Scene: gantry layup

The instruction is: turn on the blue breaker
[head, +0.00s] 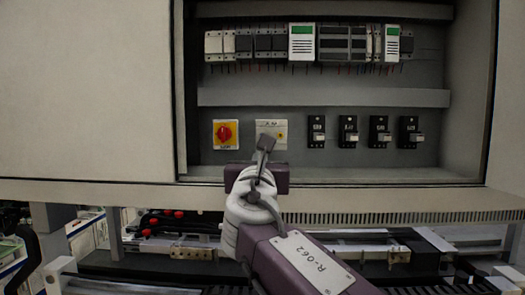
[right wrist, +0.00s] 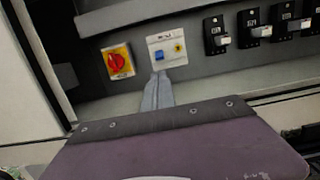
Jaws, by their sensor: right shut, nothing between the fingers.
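The blue breaker is a white module (head: 279,127) with a small blue switch on the back panel of an open cabinet. In the right wrist view its blue switch (right wrist: 160,56) and a yellow mark beside it show clearly. I cannot tell the switch's position. My right gripper (head: 266,143) is shut and empty, its fingertips in front of the breaker's lower part in the head view. In the right wrist view the fingertips (right wrist: 159,75) lie just below the blue switch; contact is unclear. The fingers hide part of the module in the head view. My left gripper is not in view.
A red rotary switch on a yellow plate (head: 226,134) is left of the breaker. Several black breakers (head: 348,131) line up to its right. A row of modules (head: 302,42) runs above a grey duct (head: 325,97). The cabinet's lower ledge (head: 400,174) lies below.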

